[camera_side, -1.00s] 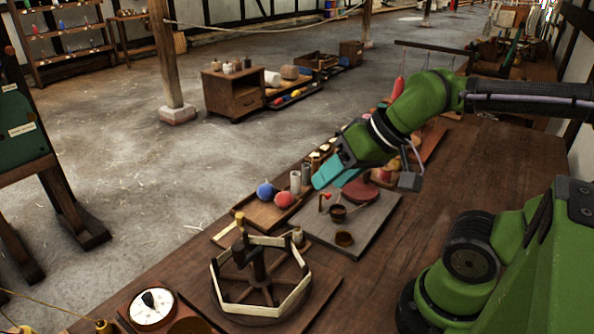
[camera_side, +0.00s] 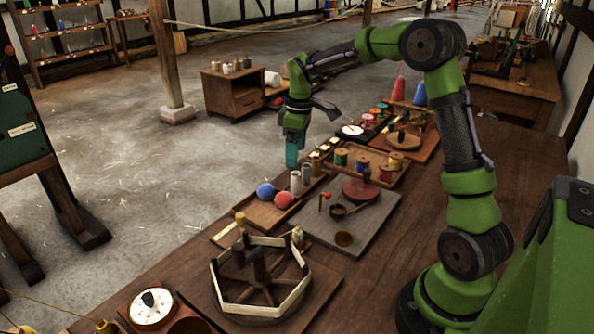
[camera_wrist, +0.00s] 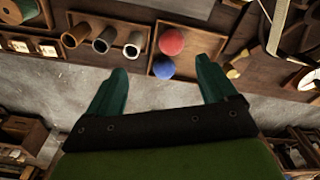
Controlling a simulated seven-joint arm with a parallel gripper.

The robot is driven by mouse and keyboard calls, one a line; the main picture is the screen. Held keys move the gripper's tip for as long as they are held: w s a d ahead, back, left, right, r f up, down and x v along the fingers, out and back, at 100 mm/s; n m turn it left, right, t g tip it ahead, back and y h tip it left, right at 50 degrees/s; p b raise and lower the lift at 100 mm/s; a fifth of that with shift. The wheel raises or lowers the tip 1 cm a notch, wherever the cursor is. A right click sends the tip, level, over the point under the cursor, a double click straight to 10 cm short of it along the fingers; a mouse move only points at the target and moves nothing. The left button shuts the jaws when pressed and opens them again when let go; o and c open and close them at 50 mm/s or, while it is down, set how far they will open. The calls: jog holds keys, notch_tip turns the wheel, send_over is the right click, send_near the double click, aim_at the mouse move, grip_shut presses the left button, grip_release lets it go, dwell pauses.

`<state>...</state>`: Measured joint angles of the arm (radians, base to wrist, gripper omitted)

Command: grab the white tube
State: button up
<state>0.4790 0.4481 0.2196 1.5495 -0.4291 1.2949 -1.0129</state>
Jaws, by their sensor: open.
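The white tube (camera_side: 295,182) stands at the edge of a wooden tray, beside a grey tube (camera_side: 306,175). In the wrist view the white tube (camera_wrist: 134,44) is the right one of three tubes, with the grey tube (camera_wrist: 104,39) and a brown tube (camera_wrist: 75,35) to its left. My gripper (camera_side: 291,164) is above and behind the tubes in the side view, at the far table edge. In the wrist view my gripper (camera_wrist: 162,68) has its teal fingers apart with nothing between them. The white tube lies ahead of the fingertips.
A red ball (camera_side: 283,200) and a blue ball (camera_side: 265,191) sit in the tray close to the white tube. Thread spools (camera_side: 341,158) stand further right. A wooden reel (camera_side: 262,275) is at the front.

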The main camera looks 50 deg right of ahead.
aim_at(296, 174)
jog(key=w+d+n, duration=0.1)
jog(key=w+d+f+n, duration=0.1)
jog(key=w+d+n, duration=0.1)
jog(key=d+n, duration=0.1)
jog(key=shift+w+f+g, duration=0.1)
jog(key=shift+f+g, duration=0.25)
jog(key=shift+g, duration=0.05)
jog(key=shift+d+f+n, duration=0.1)
jog(key=shift+f+n, duration=0.75)
jog(key=shift+f, duration=1.55)
jog(key=shift+d+f+n, duration=0.1)
jog(key=shift+f+n, duration=0.75)
jog(key=shift+f, duration=1.5)
jog(key=c, duration=1.4)
jog(key=shift+w+r, duration=0.1)
jog(key=shift+r, duration=3.95)
